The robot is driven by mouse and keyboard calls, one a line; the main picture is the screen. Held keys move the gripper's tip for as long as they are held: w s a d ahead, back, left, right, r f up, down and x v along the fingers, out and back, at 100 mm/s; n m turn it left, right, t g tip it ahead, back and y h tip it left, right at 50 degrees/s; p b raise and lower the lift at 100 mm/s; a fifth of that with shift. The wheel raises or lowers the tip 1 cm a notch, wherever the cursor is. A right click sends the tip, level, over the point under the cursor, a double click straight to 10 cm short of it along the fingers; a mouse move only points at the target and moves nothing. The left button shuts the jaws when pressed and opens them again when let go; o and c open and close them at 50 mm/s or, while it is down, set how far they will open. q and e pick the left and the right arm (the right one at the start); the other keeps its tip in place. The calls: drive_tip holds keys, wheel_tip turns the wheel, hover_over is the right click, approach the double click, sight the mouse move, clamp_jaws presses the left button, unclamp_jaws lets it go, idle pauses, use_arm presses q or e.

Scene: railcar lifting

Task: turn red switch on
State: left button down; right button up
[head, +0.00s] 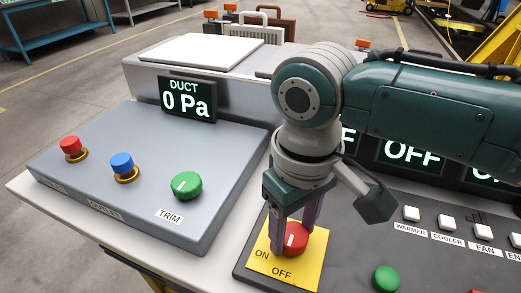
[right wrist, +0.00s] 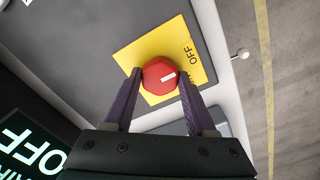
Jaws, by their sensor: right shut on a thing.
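The red switch (head: 296,237) is a round knob with a white mark, set on a yellow plate (head: 313,265) labelled ON at left and OFF at the bottom. My right gripper (head: 292,233) comes down from above, with its two purple fingers on opposite sides of the knob, shut on it. In the right wrist view the red switch (right wrist: 157,74) sits between the fingertips, its white mark pointing right, roughly between the OFF label and the partly hidden ON label. My left gripper is out of view.
The left panel holds a red button (head: 71,146), a blue button (head: 122,163) and a green TRIM knob (head: 187,186) under a display (head: 188,99) reading DUCT 0 Pa. White buttons (head: 448,223) and a green button (head: 386,278) lie right of the plate. An OFF display (head: 411,154) stands behind.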

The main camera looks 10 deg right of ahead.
drive_tip(key=shift+r+m+p, duration=0.25)
drive_tip(key=shift+m+p, duration=0.95)
drive_tip(key=shift+p, duration=0.2)
drive_tip(key=m+p, duration=0.2)
drive_tip(key=shift+s+m, duration=0.1)
drive_tip(key=shift+m, duration=0.3)
drive_tip(key=m+p, duration=0.1)
drive_tip(key=m, duration=0.2)
drive_tip(key=shift+f+p, duration=0.15)
drive_tip(key=shift+p, duration=0.25)
drive_tip(key=shift+m+p, duration=0.45)
drive_tip(key=shift+m, duration=1.35)
drive_tip(key=shift+f, duration=0.1)
drive_tip(key=o, duration=1.4)
drive_tip(key=shift+c, duration=0.2)
